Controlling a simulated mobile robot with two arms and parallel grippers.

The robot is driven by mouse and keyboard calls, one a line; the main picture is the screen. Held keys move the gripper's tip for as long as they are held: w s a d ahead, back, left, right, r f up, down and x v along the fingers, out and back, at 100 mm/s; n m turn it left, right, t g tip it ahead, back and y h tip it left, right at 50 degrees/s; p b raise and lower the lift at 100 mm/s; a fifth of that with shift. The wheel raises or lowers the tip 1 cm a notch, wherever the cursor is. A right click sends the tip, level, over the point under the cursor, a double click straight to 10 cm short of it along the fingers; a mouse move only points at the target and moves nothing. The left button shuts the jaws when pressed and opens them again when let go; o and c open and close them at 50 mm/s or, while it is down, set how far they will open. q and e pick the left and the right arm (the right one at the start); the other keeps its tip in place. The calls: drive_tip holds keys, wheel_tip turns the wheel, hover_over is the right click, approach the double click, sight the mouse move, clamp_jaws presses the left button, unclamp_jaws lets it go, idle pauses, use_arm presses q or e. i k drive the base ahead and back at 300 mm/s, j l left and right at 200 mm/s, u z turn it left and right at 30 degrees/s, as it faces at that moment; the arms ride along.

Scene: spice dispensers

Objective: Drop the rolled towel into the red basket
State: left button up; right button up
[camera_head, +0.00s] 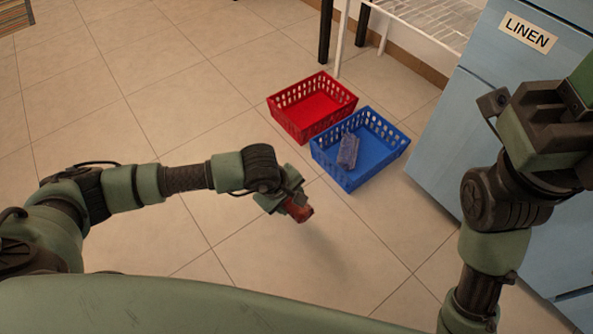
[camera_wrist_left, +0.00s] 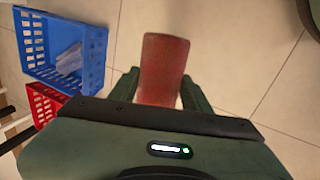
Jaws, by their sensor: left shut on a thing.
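My left gripper (camera_head: 291,199) is shut on a reddish-brown rolled towel (camera_head: 300,210), held above the bare floor. The towel sticks out beyond the fingers in the left wrist view (camera_wrist_left: 163,65). The red basket (camera_head: 326,122) stands on the floor behind and slightly right of the gripper in the head view, and looks empty. Part of it shows at the left of the wrist view (camera_wrist_left: 42,103).
A blue basket (camera_head: 375,170) stands close beside the red one and holds a grey-blue roll (camera_head: 348,151). A blue cabinet marked LINEN (camera_head: 470,115) is at the right.

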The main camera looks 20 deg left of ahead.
sight(308, 115)
drive_tip(key=i+j+z, duration=0.25)
drive_tip(key=i, duration=0.95)
drive_tip(key=l, duration=0.1)
